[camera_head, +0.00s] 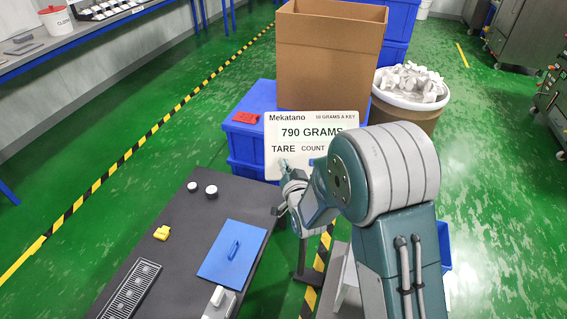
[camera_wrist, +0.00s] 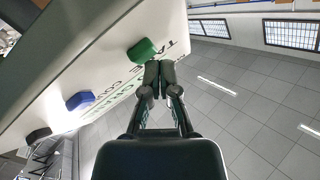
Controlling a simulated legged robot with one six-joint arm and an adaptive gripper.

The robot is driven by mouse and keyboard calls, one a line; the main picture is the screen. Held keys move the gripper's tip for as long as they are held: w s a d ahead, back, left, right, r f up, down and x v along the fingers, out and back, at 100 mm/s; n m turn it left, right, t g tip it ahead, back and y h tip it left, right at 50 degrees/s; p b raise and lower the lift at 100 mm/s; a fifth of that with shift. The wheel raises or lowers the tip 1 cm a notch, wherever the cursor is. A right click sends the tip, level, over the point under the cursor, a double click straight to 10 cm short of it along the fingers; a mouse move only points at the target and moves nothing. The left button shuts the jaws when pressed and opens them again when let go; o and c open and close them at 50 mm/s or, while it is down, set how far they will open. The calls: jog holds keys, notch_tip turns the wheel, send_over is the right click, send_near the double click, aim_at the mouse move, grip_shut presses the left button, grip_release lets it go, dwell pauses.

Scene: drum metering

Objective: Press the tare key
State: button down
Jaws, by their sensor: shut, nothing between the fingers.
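The white scale panel (camera_head: 330,127) stands upright and reads "790 GRAMS", with the labels TARE and COUNT below. In the wrist view, the green key (camera_wrist: 142,50) sticks out of the panel beside the TARE lettering. A blue key (camera_wrist: 80,100) sits by the COUNT lettering, with a black key (camera_wrist: 38,134) farther along. My gripper (camera_wrist: 159,68) is shut and empty, its fingertips right at the lower right of the green key. I cannot tell whether they touch it. In the head view my gripper (camera_head: 284,165) is just below TARE and hides the green key.
A dark table (camera_head: 165,205) in front holds a blue plate with a handle (camera_head: 233,254), a yellow piece (camera_head: 161,233) and two white-topped knobs. Behind the panel stand blue crates (camera_head: 245,150), a cardboard box (camera_head: 330,60) and a drum of white parts (camera_head: 410,88).

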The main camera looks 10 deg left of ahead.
jog(key=shift+w+f, duration=0.2)
jog(key=shift+w, duration=0.05)
dwell(0.8)
jog(key=shift+s+d+r, duration=0.1)
jog(key=shift+s+r, duration=0.45)
dwell(0.3)
jog(key=shift+s+d+r, duration=0.2)
jog(key=shift+s+r, duration=0.7)
jog(key=shift+s+d+r, duration=0.15)
jog(key=shift+s+r, duration=0.7)
